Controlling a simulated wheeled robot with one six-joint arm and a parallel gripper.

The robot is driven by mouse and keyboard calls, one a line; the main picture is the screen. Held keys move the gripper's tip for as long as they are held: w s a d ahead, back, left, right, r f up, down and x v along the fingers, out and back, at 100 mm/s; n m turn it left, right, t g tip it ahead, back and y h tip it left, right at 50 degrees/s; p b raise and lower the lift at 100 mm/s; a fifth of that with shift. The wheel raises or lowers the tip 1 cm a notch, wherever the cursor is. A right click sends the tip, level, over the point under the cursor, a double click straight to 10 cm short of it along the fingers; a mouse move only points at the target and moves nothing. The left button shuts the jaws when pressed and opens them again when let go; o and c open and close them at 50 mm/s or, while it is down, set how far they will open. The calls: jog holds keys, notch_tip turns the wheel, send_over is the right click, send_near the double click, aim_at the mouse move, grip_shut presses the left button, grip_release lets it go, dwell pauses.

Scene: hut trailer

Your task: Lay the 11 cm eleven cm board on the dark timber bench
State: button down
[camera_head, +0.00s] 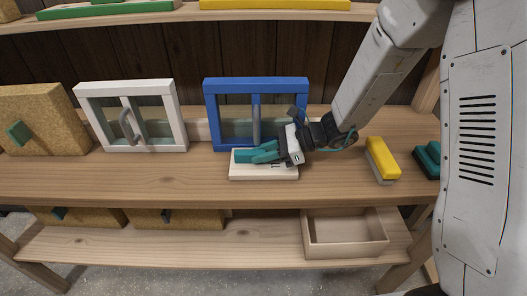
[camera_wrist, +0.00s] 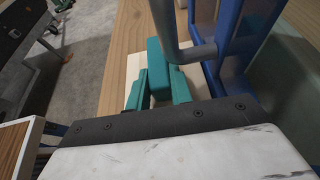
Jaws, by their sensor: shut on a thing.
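The pale board (camera_head: 247,171), with a dark mark like "11" on its front edge, is at the front of the brown wooden bench (camera_head: 120,180), before the blue frame. My gripper (camera_head: 258,153) is over it. In the wrist view my teal fingers (camera_wrist: 158,88) are shut on the board's teal handle (camera_wrist: 156,55), and the pale board (camera_wrist: 134,68) shows beneath. The board looks level; I cannot tell whether it touches the bench. No clearly darker bench is seen in these views.
A blue window frame (camera_head: 210,115) stands close behind the board; a white one (camera_head: 90,116) and a cork block (camera_head: 45,110) stand left. A yellow-topped block (camera_head: 382,155) and a teal item (camera_head: 428,158) lie right. An open wooden box (camera_head: 345,250) sits on the lower shelf.

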jog(key=shift+f, duration=0.15)
jog(key=c, duration=1.3)
grip_release()
jog(key=shift+o, duration=0.2)
jog(key=shift+d+r, duration=0.3)
jog(key=shift+d, duration=0.05)
jog(key=v, duration=1.1)
jog(key=shift+s+d, duration=0.1)
jog(key=shift+d, duration=0.1)
